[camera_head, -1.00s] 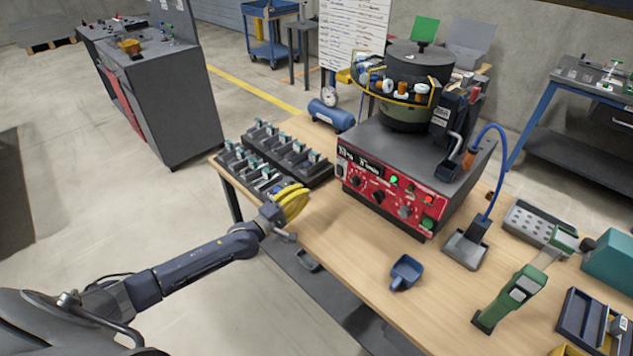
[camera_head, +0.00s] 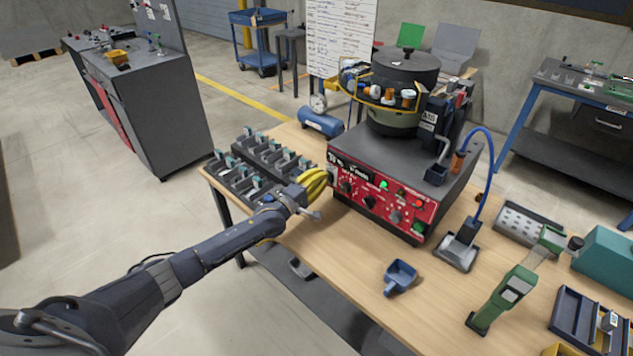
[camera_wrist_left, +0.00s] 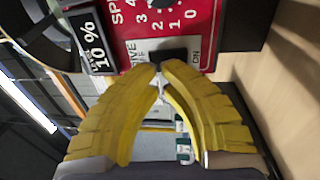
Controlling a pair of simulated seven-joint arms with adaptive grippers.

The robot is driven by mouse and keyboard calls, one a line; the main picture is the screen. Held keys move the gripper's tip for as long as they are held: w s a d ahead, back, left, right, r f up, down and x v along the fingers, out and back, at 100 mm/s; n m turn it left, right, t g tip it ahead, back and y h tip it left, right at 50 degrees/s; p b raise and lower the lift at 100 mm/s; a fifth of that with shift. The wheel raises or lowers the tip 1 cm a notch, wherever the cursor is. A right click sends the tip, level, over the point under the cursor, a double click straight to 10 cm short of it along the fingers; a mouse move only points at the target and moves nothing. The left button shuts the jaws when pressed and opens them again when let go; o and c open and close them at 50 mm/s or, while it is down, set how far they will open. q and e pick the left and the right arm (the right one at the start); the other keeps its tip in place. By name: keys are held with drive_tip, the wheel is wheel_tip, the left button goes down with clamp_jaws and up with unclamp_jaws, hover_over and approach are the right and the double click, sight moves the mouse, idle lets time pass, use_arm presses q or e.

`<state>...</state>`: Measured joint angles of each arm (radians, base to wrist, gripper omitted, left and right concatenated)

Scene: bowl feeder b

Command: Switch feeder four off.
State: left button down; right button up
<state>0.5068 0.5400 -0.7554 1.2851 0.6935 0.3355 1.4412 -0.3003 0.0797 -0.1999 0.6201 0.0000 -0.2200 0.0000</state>
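The bowl feeder (camera_head: 405,165) stands on the wooden table, its red control panel (camera_head: 385,200) facing me. The panel has dials and a green light that looks lit. In the left wrist view, a dark switch (camera_wrist_left: 172,56) sits on the panel between markings ending in "FF" and "ON". My left gripper (camera_head: 327,178) is at the panel's left end. Its yellow fingers are shut, tips together (camera_wrist_left: 160,66), with nothing visible between them. The tips are right at the switch; I cannot tell whether they touch it. I cannot read a feeder number. My right gripper is out of view.
A dark rack of small parts (camera_head: 262,160) lies beside my left gripper. Bare table lies between scoop and panel.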

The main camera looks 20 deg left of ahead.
use_arm(q)
drive_tip(key=shift+w+d, duration=0.15)
drive_tip(key=shift+w, duration=0.05)
idle(0.3)
drive_tip(key=shift+w+d+r, duration=0.1)
drive_tip(key=shift+w+r, duration=0.05)
drive_tip(key=shift+w, duration=0.1)
drive_tip(key=shift+w+r, duration=0.15)
drive_tip(key=shift+r, duration=0.05)
drive_tip(key=shift+w+d+r, duration=0.1)
drive_tip(key=shift+w+r, duration=0.05)
drive_tip(key=shift+r, duration=0.1)
idle(0.6)
drive_tip(key=shift+w, duration=0.1)
idle(0.3)
drive_tip(key=shift+s, duration=0.55)
drive_tip(key=r+v, duration=0.1)
drive_tip(key=v, duration=1.2)
drive_tip(key=shift+a+r, duration=0.3)
drive_tip(key=shift+r, duration=0.3)
